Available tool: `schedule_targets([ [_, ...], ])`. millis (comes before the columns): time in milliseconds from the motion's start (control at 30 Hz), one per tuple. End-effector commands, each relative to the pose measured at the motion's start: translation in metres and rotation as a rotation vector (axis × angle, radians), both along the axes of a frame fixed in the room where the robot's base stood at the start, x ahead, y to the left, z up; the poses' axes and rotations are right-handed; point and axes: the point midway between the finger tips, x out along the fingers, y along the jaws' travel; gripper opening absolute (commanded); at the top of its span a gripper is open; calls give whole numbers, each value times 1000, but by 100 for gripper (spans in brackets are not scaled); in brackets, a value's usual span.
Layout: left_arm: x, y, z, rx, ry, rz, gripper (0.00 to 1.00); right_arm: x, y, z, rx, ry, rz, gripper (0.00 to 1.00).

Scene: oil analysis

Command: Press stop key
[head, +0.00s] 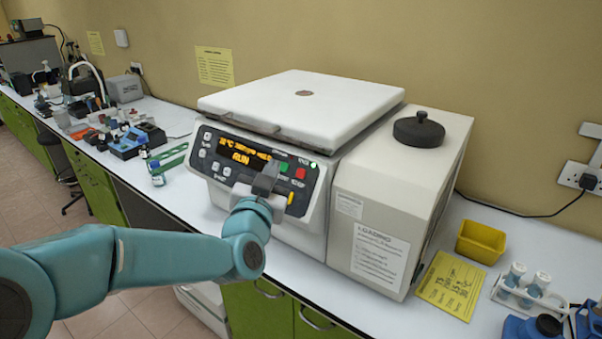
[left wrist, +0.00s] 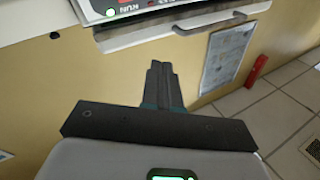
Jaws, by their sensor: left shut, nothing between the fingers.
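The white centrifuge (head: 330,155) stands on the bench with its lid down. Its dark control panel (head: 226,150) has an orange display (head: 243,155) that reads RUN. On the right of the panel are a green key (head: 284,166) and a red key (head: 300,173); their small labels are too blurred to read surely. My left gripper (head: 267,175) is shut and empty, in front of the panel, left of and a little below the red key. Whether it touches the panel I cannot tell. In the left wrist view the shut fingers (left wrist: 160,72) point up towards a machine's edge. My right gripper is not in view.
A black knob (head: 419,130) sits on the white housing at the right. A yellow bin (head: 482,241), a yellow note (head: 451,285) and a tube rack (head: 527,290) lie farther right. Several small items crowd the bench at the left. A green rack (head: 170,157) stands near the panel.

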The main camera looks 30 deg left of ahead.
Motion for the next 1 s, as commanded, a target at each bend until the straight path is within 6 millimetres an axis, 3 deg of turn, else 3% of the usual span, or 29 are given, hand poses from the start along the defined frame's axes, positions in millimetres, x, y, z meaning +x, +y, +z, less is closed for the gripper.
schedule_targets([
  [500, 61, -3, -40, -1, 1, -1, 0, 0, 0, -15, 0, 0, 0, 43],
  [1000, 71, -4, -44, 0, 1, 0, 0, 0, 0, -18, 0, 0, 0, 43],
])
